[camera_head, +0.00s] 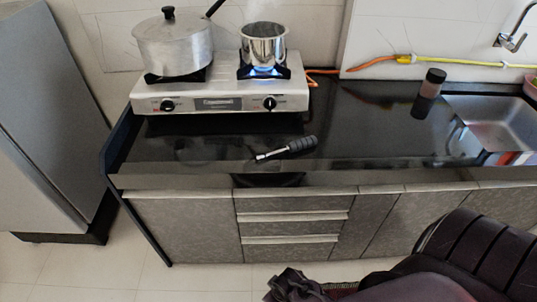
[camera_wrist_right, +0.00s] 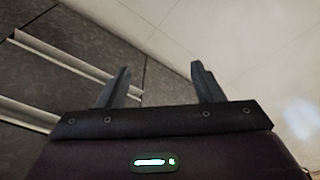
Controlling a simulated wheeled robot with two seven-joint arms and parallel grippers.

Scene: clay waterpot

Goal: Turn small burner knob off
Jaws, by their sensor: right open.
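The white two-burner stove (camera_head: 220,98) stands on the black counter at the back left. Its right knob (camera_head: 269,103) is black and sits below the small steel pot (camera_head: 263,47). Blue flame (camera_head: 263,71) shows under that pot. The left knob (camera_head: 168,105) sits below a larger lidded pot (camera_head: 172,48), with no flame visible there. My right gripper (camera_wrist_right: 160,66) is open and empty in the right wrist view, below counter height, facing the floor and drawer fronts. It is far from the knobs. My left gripper is not in view.
A black-handled tool (camera_head: 288,147) lies on the counter in front of the stove. A dark bottle (camera_head: 428,94) stands near the sink (camera_head: 496,112). Drawers (camera_head: 290,220) front the counter. A grey fridge-like cabinet (camera_head: 45,120) stands left.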

